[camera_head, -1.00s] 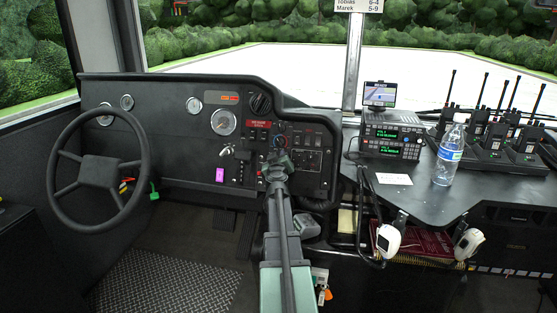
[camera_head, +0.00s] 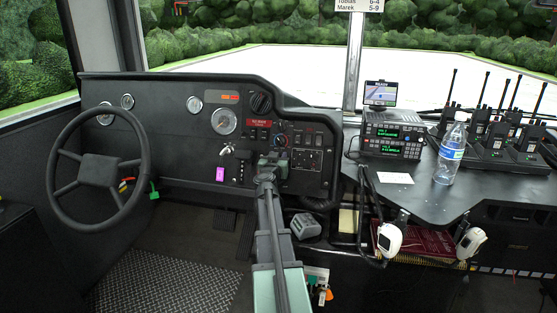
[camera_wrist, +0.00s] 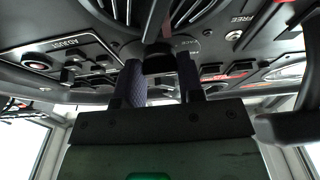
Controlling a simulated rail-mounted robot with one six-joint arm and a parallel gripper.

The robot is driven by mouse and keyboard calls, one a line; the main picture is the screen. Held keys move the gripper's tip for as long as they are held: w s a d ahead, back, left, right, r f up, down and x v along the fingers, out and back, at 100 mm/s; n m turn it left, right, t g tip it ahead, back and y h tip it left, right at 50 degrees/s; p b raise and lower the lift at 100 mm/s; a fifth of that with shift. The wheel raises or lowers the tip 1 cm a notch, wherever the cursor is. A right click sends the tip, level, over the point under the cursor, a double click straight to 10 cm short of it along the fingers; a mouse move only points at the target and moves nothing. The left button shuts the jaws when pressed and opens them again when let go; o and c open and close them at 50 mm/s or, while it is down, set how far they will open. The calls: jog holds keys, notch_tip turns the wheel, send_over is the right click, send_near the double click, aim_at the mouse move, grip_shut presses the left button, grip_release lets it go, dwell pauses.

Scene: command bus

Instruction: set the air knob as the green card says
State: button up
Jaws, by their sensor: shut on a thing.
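My gripper (camera_head: 273,160) is at the right part of the dashboard, just below a dial with a red and blue ring (camera_head: 282,139). In the wrist view its two fingers (camera_wrist: 160,82) are shut around a dark round knob (camera_wrist: 158,60), with a small pale print beside it. In the head view my gripper hides this knob, and its setting cannot be read.
Several switches and a dark vent block (camera_head: 306,160) lie close right of my gripper. A pink tag (camera_head: 220,174) hangs to the left. The steering wheel (camera_head: 100,170) stands farther left. A water bottle (camera_head: 450,150) and radios stand on the right shelf.

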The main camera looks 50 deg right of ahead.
jog(key=shift+w+m+g, duration=0.1)
jog(key=shift+m+g, duration=0.9)
jog(key=shift+m, duration=1.1)
jog(key=shift+a, duration=0.1)
jog(key=o, duration=0.9)
jog(key=shift+o, duration=0.2)
jog(key=v, duration=1)
jog(key=shift+a+f, duration=0.25)
jog(key=shift+a, duration=0.1)
